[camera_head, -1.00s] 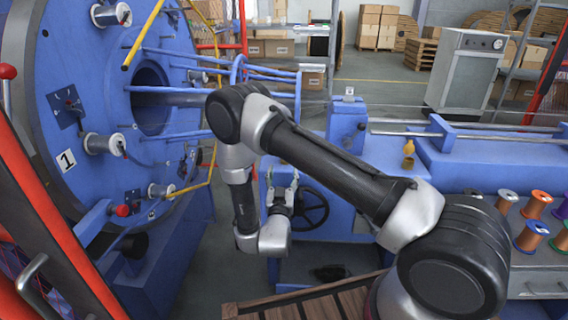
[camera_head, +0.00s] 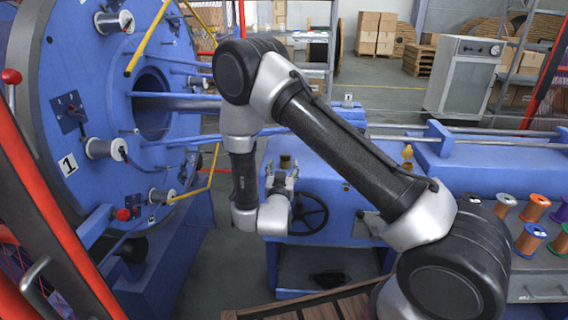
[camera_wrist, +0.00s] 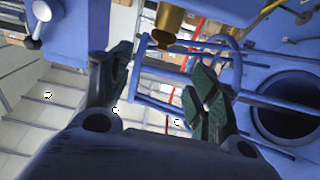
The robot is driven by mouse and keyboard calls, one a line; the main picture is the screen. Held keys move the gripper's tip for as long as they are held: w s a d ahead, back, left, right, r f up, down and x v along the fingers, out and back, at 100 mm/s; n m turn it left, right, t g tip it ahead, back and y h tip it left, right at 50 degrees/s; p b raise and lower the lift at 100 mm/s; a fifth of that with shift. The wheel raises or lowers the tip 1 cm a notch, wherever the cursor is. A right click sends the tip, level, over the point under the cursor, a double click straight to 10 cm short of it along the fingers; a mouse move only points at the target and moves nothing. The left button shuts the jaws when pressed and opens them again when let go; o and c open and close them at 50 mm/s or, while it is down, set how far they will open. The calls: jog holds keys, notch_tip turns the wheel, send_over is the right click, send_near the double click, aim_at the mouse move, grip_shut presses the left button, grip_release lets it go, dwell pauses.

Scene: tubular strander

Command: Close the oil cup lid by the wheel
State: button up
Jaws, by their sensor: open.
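A brass oil cup (camera_head: 286,161) stands on the blue machine, just above and behind my gripper (camera_head: 281,181) in the head view. The black handwheel (camera_head: 310,212) is right beside my wrist, partly hidden by it. In the wrist view the brass cup (camera_wrist: 169,22) shows at the top, with a small rounded tab at its lower end. I cannot tell surely how its lid stands. My gripper (camera_wrist: 163,82) is open and empty, its dark fingers apart and the cup beyond their tips, not touching. A second brass cup (camera_head: 407,153) stands further right.
The large blue disc (camera_head: 95,110) with spools and yellow rods stands close on the left. Blue bars (camera_head: 175,102) run from it behind my arm. Colored spools (camera_head: 531,237) stand on the right. A wooden slatted pallet (camera_head: 310,305) lies in front.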

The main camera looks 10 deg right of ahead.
aim_at(285, 156)
jog(key=x, duration=0.5)
jog(key=f+x, duration=0.1)
jog(key=x, duration=0.2)
